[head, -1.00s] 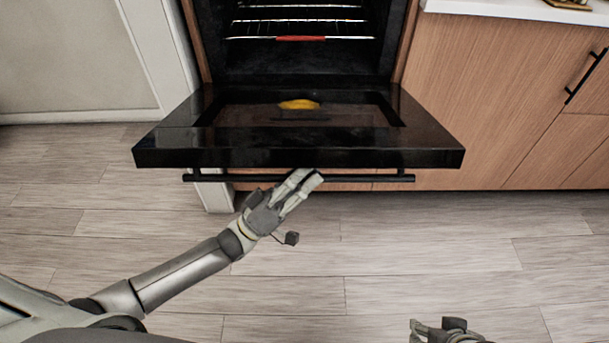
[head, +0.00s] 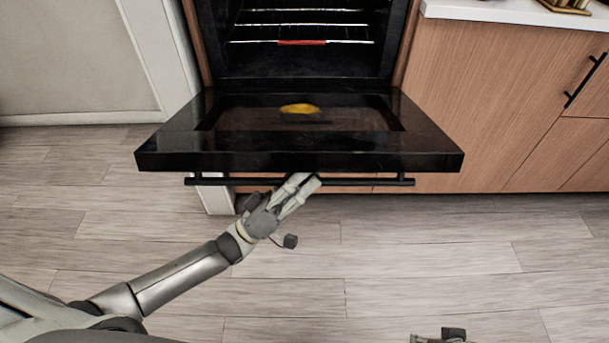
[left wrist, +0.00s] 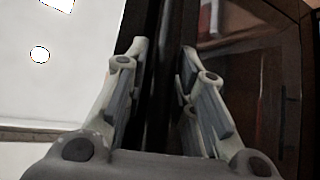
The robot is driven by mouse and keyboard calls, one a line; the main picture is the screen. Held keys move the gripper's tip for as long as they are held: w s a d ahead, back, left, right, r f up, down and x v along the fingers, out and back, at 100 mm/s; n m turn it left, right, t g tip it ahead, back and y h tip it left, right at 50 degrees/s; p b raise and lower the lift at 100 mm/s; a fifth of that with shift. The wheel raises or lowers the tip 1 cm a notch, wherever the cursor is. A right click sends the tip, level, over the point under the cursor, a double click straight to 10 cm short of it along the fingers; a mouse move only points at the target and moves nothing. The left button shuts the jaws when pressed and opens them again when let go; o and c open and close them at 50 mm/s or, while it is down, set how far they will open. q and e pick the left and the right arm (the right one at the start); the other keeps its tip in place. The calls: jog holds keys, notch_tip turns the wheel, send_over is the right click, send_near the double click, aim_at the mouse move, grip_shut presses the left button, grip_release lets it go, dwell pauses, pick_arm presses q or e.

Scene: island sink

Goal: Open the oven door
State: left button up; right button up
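The black oven door (head: 180,148) is folded down and stands out nearly flat in front of the open oven cavity (head: 305,62). Its dark bar handle (head: 370,182) runs under the front edge. My left gripper (head: 306,182) is at the middle of the handle, below the door edge. In the left wrist view the fingers (left wrist: 162,52) are spread apart, with the dark handle bar (left wrist: 157,90) between them and gaps showing. The fingertips are partly hidden under the door in the head view. Only the top of my right gripper (head: 440,337) shows at the bottom edge.
Oven racks (head: 260,42) with a red strip are inside the cavity. A yellow patch (head: 299,108) shows on the door's inner glass. Wooden cabinets (head: 500,100) with black handles stand to the right, a pale panel (head: 75,60) to the left. The wood floor (head: 430,255) in front is clear.

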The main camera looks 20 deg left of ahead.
pick_arm(q)
jog(key=v, duration=1.1)
jog(key=shift+f, duration=0.25)
jog(key=shift+s, duration=0.15)
